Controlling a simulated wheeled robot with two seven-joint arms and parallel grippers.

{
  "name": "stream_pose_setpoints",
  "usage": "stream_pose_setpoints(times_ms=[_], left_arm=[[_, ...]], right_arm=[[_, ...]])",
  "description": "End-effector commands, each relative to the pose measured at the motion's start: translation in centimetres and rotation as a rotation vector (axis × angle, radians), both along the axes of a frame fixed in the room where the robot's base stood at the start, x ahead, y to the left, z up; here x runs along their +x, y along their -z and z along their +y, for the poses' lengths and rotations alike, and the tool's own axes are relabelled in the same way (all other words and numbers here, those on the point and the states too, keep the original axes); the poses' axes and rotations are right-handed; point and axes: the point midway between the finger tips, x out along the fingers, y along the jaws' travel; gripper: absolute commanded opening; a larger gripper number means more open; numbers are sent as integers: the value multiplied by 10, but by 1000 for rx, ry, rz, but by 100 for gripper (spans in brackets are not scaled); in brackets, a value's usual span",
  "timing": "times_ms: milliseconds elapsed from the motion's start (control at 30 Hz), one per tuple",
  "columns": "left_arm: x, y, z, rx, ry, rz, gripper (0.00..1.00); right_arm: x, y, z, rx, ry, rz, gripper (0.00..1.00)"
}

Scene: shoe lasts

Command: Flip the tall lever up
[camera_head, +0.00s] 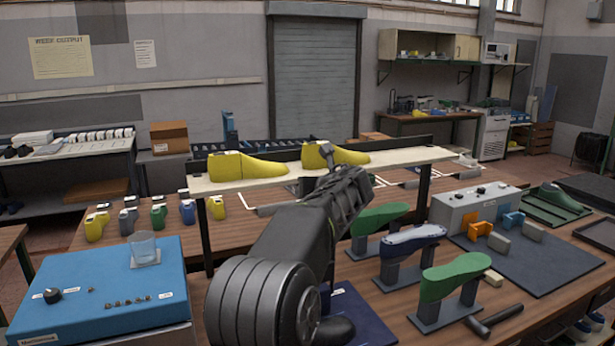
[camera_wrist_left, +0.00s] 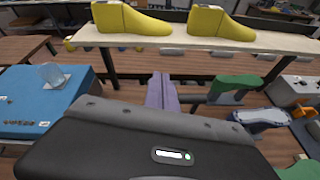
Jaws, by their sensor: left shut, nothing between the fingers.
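I cannot clearly make out a tall lever in either view. A light grey control box (camera_head: 475,208) with small controls on top stands on the bench right of centre; its edge also shows at the right of the left wrist view (camera_wrist_left: 294,92). My left arm crosses the middle of the head view and hides part of the bench. My left gripper (camera_head: 327,154) is in front of the cream shelf, left of the control box. In the left wrist view its fingers (camera_wrist_left: 161,92) are together and empty. My right gripper is not in view.
Yellow lasts (camera_head: 240,166) stand on the raised cream shelf (camera_head: 405,157). Green lasts (camera_head: 453,277) and a white-blue one (camera_head: 410,240) sit on stands. A hammer (camera_head: 495,318) lies near the front edge.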

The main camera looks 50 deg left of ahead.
Motion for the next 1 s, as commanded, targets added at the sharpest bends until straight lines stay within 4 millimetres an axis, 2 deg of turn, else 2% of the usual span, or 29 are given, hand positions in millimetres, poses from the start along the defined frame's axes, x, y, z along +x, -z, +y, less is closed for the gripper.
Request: stream_pose_setpoints(times_ms=[100,300,1000], left_arm=[[-2,-22,0,0,-2,-3,0],[-2,-39,-1,0,0,0,0],[-2,-40,-1,-4,-5,-11,0]], right_arm=[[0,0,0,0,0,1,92],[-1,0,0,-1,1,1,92],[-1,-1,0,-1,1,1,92]])
